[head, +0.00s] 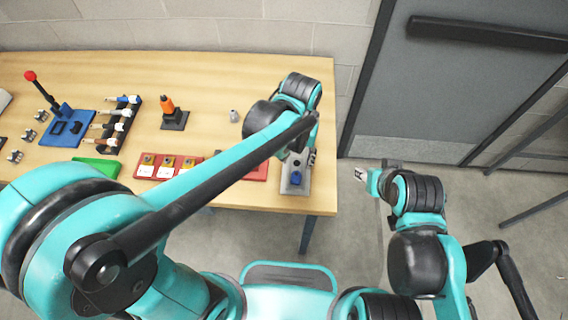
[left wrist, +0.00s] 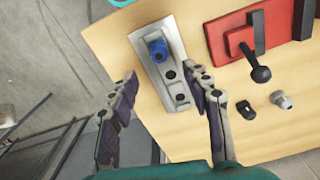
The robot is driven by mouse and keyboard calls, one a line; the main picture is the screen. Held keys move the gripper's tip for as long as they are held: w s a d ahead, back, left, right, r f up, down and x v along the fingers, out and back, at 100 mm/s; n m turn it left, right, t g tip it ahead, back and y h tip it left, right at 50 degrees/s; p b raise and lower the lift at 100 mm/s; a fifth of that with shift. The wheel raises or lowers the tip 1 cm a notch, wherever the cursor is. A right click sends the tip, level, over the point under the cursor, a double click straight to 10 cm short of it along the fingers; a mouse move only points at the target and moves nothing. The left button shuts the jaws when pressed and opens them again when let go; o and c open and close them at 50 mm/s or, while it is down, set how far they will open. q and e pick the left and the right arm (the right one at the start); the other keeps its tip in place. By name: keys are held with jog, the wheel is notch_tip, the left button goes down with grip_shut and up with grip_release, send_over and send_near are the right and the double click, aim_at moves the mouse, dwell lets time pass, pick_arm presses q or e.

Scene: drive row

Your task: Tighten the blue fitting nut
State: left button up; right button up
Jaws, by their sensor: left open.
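The blue fitting nut (head: 297,177) sits on a grey metal base plate (head: 292,190) at the table's right front corner. In the left wrist view the blue nut (left wrist: 157,50) is at the upper end of the plate (left wrist: 180,95), which has dark round holes. My left gripper (head: 302,158) is just behind the nut in the head view. In the left wrist view its fingers (left wrist: 160,75) are open and spread to either side of the plate, with nothing seen between them gripped. My right gripper (head: 362,174) is off the table's right edge, over the floor, too small to judge.
Farther left on the table (head: 220,75) are red trays (head: 168,167), an orange-topped piece (head: 168,104) and a blue lever stand (head: 68,127). Open floor lies right of the table.

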aim_at(296, 173)
pick_arm(q)
jog(key=shift+w+d+f, duration=0.1)
jog(key=shift+d+f, duration=0.1)
jog(key=shift+f, duration=0.4)
notch_tip(296, 173, down, 7)
jog(key=b, duration=0.3)
grip_shut()
